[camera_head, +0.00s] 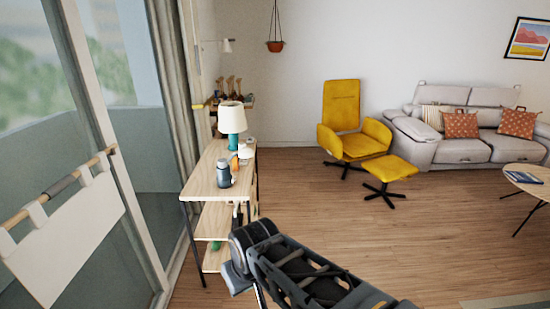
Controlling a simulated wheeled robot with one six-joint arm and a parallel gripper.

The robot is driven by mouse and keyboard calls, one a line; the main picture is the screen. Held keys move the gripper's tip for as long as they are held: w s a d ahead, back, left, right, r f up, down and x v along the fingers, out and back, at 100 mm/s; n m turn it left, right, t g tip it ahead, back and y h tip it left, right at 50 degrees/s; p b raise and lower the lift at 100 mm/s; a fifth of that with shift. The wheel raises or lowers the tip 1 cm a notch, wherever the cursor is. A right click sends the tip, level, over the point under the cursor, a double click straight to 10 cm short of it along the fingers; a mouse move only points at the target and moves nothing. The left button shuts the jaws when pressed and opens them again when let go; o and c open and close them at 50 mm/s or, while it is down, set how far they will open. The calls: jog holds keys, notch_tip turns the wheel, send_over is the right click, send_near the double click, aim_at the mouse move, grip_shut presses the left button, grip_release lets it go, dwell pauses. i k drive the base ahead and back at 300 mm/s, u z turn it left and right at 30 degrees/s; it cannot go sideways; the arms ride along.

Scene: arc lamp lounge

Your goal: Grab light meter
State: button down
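I cannot pick out a light meter for certain in this view. A narrow wooden shelf unit (208,187) stands by the window wall with small items on its top. A grey bottle-like item (223,174) stands near its front end. Behind it are a small orange item (234,165) and a whitish round item (245,151), too small to name. My arm reaches in from the bottom edge, its dark joint in front of the shelf's lower part. The fingers of my gripper do not show.
A teal lamp (232,122) with a cream shade stands at the shelf's back. A yellow armchair (342,135), yellow footstool (389,170), grey sofa (455,150) and round table (524,178) are to the right. Wooden floor (330,222) between is clear. Glass doors line the left.

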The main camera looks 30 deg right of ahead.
aim_at(235, 162)
jog(key=z, duration=0.45)
jog(key=i, duration=0.6)
jog(key=z, duration=1.05)
jog(key=i, duration=3.3)
jog(key=u, duration=3.8)
